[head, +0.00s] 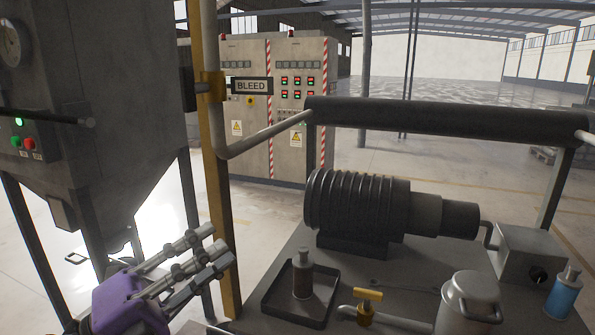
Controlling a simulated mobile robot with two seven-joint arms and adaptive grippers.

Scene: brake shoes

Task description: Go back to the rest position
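My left gripper (222,247) is at the lower left of the head view, with a purple body and grey jointed fingers pointing up and to the right. It is in the air, left of the yellow post and below the grey hopper. Nothing shows held in it. The fingers overlap from this angle, so I cannot tell how far apart they are. My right gripper is not in view.
A yellow post (219,200) stands close to my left gripper. The grey hopper (95,130) is above it. A bench (258,283) at right carries a ribbed motor (355,208), a black tray (268,302) with a dark bottle (302,279), a yellow-handled valve (367,304), a metal canister (468,305) and a blue bottle (563,297).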

